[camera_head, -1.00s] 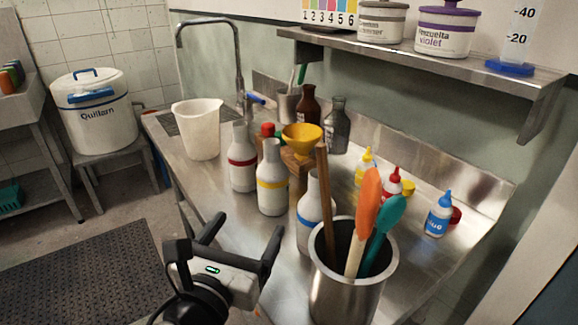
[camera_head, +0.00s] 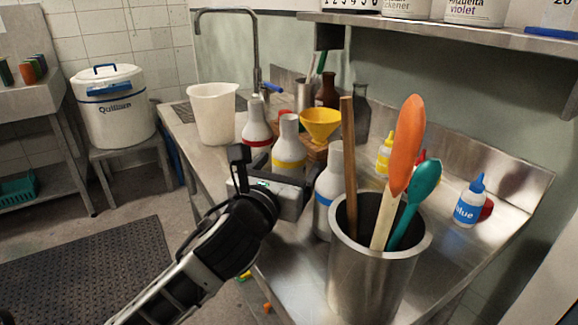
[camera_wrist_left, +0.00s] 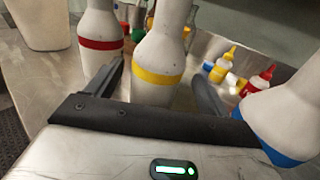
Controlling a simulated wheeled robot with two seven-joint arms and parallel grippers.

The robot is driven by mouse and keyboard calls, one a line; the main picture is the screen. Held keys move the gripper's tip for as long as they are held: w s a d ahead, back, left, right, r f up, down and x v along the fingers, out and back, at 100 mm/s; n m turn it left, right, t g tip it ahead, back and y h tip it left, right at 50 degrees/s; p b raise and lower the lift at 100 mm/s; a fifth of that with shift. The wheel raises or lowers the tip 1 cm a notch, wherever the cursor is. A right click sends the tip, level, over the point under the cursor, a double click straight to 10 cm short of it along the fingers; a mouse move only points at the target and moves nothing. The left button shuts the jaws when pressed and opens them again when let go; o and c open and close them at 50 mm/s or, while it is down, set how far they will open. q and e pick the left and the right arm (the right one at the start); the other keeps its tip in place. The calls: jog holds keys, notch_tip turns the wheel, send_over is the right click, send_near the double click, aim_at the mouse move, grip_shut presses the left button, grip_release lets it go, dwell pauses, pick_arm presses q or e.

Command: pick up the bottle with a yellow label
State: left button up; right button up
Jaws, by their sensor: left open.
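The white bottle with a yellow label band (camera_head: 288,150) stands upright on the steel counter, between the red-banded bottle (camera_head: 257,124) and the blue-banded bottle (camera_head: 328,190). My left gripper (camera_head: 268,168) is right in front of it and partly hides its lower part. In the left wrist view the yellow-banded bottle (camera_wrist_left: 158,60) rises between the two open fingers, with the left finger near the red-banded bottle (camera_wrist_left: 99,35) and the right finger near the blue-banded bottle (camera_wrist_left: 285,118). I cannot tell if either finger touches a bottle. My right gripper is not in view.
A steel pot (camera_head: 372,265) with a wooden stick and orange and teal spoons stands at the front right. A yellow funnel (camera_head: 320,122) is behind the bottles. A white pitcher (camera_head: 213,115) stands at the left. A shelf (camera_head: 450,32) runs above the counter.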

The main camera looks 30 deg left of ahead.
aim_at(292, 154)
pick_arm(q)
jog(key=w, duration=0.2)
jog(key=w+a, duration=0.1)
jog(key=w, duration=0.1)
jog(key=shift+w, duration=0.2)
jog(key=c, duration=1.1)
jog(key=shift+r, duration=0.1)
jog(key=shift+c, duration=0.7)
jog(key=shift+r, duration=0.1)
